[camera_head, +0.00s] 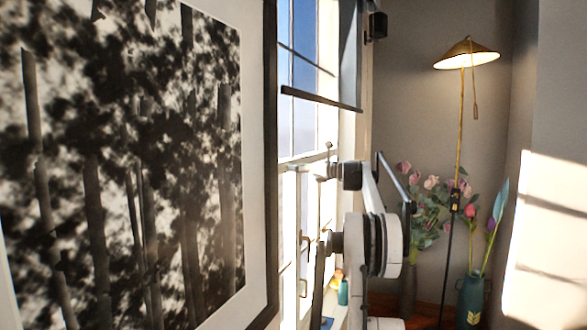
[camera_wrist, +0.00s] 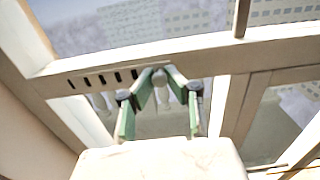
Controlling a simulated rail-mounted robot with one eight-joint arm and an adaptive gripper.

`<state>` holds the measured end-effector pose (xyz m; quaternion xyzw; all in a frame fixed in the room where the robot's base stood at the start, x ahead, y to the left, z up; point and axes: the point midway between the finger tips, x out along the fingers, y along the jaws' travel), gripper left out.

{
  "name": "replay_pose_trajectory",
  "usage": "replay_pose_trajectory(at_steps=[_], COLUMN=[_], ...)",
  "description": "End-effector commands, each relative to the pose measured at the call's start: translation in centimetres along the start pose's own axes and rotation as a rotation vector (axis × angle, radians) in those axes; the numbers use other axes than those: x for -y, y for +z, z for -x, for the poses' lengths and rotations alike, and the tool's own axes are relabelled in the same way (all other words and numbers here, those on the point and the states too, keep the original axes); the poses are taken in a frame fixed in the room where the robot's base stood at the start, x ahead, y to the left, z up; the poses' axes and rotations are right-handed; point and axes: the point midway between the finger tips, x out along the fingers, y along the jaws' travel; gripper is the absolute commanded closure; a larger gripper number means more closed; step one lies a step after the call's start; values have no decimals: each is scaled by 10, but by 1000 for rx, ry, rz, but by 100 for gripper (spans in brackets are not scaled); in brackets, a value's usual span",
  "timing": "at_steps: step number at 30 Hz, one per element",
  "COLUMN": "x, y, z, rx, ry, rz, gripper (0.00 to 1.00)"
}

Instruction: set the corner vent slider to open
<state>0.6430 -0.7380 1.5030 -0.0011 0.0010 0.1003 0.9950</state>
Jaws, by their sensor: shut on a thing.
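The vent (camera_wrist: 103,79) is a row of several short dark slots in the pale window rail in the wrist view. A small pale knob (camera_wrist: 159,77), seemingly the vent slider's, sits just right of the slots. My gripper (camera_wrist: 161,72) has its green fingertips on both sides of this knob and is shut on it. The fingers partly cover the knob and the rail around it. In the head view my gripper (camera_head: 326,168) is small against the bright window, and the slider cannot be made out there.
A large framed picture (camera_head: 258,200) fills the left of the head view. The window (camera_head: 300,85) with a raised dark-edged blind is beyond it. A floor lamp (camera_head: 467,55) and vases of flowers (camera_head: 472,300) stand right of my arm.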

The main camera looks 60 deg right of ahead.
Motion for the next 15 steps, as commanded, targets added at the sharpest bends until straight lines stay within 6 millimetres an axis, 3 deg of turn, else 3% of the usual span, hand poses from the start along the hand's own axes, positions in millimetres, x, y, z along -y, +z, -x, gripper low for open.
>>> replay_pose_trajectory(at_steps=[1,2,6,15], x=[2,2,1,1], y=[2,2,2,1], z=[1,1,1,2], rx=[4,4,4,3], ry=[-6,-6,-6,-4], rz=[-1,-1,-1,-1], gripper=[100,86,68,67])
